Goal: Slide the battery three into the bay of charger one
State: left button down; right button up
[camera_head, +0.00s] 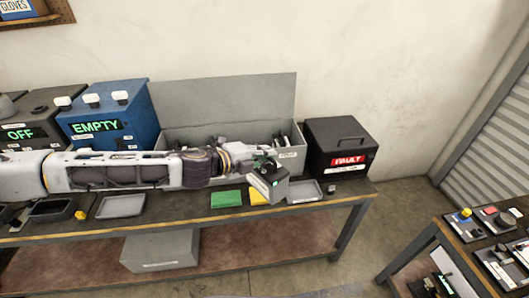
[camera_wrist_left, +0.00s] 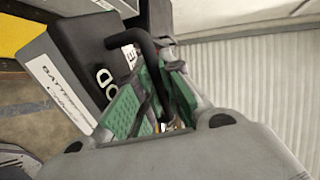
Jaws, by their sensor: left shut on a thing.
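My left gripper (camera_head: 264,164) is shut on the black handle of a grey battery (camera_head: 268,187) and holds it near the table's front edge, right of the middle. In the left wrist view the green finger pads (camera_wrist_left: 150,100) close around the handle (camera_wrist_left: 140,45). The battery's white label (camera_wrist_left: 60,90) reads "BATTERY", but its number is not legible. A blue charger (camera_head: 108,114) shows "EMPTY", a dark one (camera_head: 30,108) at the left shows "OFF", and a black box (camera_head: 340,145) at the right shows "FAULT". I cannot read which is charger one. My right gripper is not in view.
A grey bin (camera_head: 292,155) with a raised lid stands behind my arm. A green pad (camera_head: 226,198), a yellow pad (camera_head: 259,197) and grey trays (camera_head: 122,206) (camera_head: 305,192) lie along the front of the table. A second table (camera_head: 455,252) stands at the lower right.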

pick_arm(q)
jog(key=shift+s+a+f+t, duration=0.1)
jog(key=shift+a+f+t, duration=0.05)
jog(key=shift+f+t, duration=0.15)
jog(key=shift+s+a+f+n+t+y, duration=0.15)
jog(key=shift+a+f+n+t+y, duration=0.25)
jog(key=shift+f+n+y, duration=0.1)
